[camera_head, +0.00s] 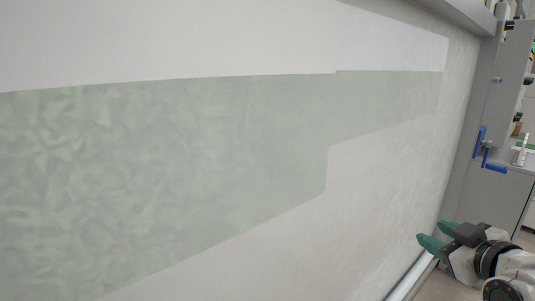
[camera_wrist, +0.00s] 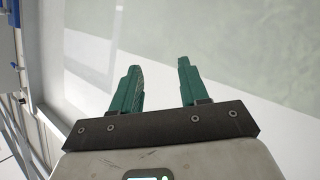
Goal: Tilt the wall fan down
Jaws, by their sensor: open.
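No wall fan shows in either view. My gripper (camera_head: 432,235) is at the lower right of the head view, near the foot of the pale wall. In the wrist view my gripper (camera_wrist: 160,80) shows two green fingers spread apart with nothing between them. It is open and empty.
A pale wall (camera_head: 390,200) with a grey-green band (camera_head: 200,150) fills most of the head view. At the right are a grey frame (camera_head: 490,90), a blue handle (camera_head: 495,168) and a shelf with small items. A little floor shows at the bottom right.

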